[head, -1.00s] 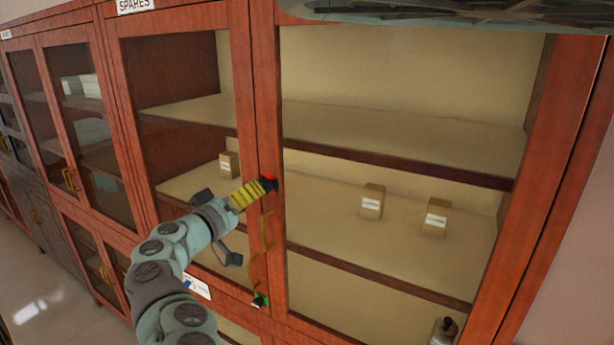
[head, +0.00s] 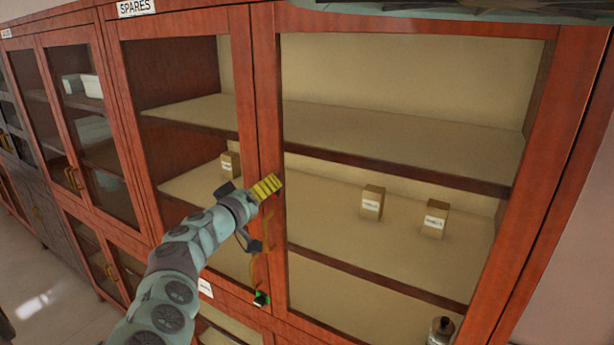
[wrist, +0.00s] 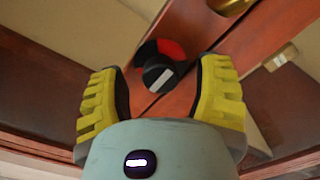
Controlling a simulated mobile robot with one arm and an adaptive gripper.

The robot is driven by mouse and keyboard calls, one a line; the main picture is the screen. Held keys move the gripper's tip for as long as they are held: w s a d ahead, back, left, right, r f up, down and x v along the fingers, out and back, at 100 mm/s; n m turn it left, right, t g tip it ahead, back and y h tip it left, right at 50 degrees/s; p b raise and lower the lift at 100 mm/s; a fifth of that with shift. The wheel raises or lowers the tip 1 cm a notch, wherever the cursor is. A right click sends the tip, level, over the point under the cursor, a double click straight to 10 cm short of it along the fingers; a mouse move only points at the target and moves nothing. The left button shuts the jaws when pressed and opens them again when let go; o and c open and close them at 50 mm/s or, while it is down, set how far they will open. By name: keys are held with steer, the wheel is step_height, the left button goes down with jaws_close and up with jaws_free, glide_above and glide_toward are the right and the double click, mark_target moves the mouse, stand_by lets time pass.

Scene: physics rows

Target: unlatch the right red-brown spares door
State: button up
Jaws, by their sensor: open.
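The right spares door (head: 418,166) is a red-brown frame around a large pane, and it looks closed. In the wrist view, a round black knob (wrist: 158,76) with a white bar sits on the red-brown frame, with a red and black patch behind it. My gripper (head: 268,186) is at the meeting stiles of the two doors and hides most of this knob in the head view. Its yellow ridged fingers are open, one on each side of the knob in the wrist view (wrist: 160,88). I cannot tell whether they touch it.
Brass handles (head: 267,230) hang just below my gripper. A second black knob with a green patch (head: 261,298) is lower on the stile. Small boxes (head: 372,202) and a bottle (head: 442,330) stand on shelves inside. The left spares door (head: 245,120) looks closed.

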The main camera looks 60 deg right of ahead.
steer(key=shift+d, duration=0.15)
steer(key=shift+c, duration=0.2)
jaws_close()
stand_by(0.5)
